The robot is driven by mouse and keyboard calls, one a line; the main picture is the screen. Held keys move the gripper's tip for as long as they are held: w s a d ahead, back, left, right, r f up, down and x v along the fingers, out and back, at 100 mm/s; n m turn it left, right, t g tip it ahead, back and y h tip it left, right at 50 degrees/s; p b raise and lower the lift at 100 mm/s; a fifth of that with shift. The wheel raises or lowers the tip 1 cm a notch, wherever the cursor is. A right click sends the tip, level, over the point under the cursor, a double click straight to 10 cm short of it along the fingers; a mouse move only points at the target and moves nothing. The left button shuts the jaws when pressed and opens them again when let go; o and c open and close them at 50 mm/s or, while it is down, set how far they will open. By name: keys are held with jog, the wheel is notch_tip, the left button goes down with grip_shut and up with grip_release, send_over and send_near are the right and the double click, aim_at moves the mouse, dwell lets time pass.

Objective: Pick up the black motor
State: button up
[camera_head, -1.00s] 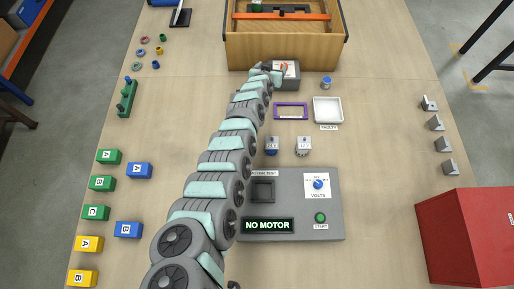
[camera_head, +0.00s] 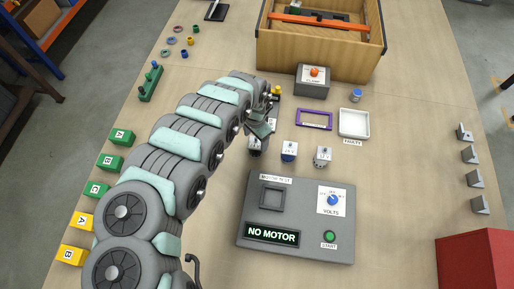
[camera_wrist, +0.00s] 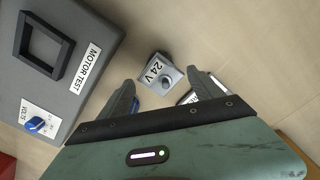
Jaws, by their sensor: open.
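The black motor (camera_head: 256,147) stands upright on the table at the left end of a short row of motors, partly covered by my gripper in the head view. In the wrist view the motor labelled 24 V (camera_wrist: 158,73) shows its grey top and round shaft, just beyond and between my fingertips. My gripper (camera_head: 261,130) is open, above and close to the black motor; its two fingers also show in the wrist view (camera_wrist: 162,92). Whether a finger touches the motor cannot be told. A blue motor (camera_head: 289,151) and a grey motor (camera_head: 323,156) stand to the right.
The grey motor test box (camera_head: 300,225) reads NO MOTOR and stands in front of the motors.

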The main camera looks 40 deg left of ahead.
aim_at(256, 147)
jog(key=shift+w+f, duration=0.1)
jog(key=shift+f, duration=0.8)
notch_tip(256, 147, down, 5)
jog(key=shift+d+r+b, duration=0.1)
jog(key=shift+r+b, duration=0.1)
jog(key=shift+b, duration=0.3)
jog(key=shift+f, duration=0.4)
grip_shut()
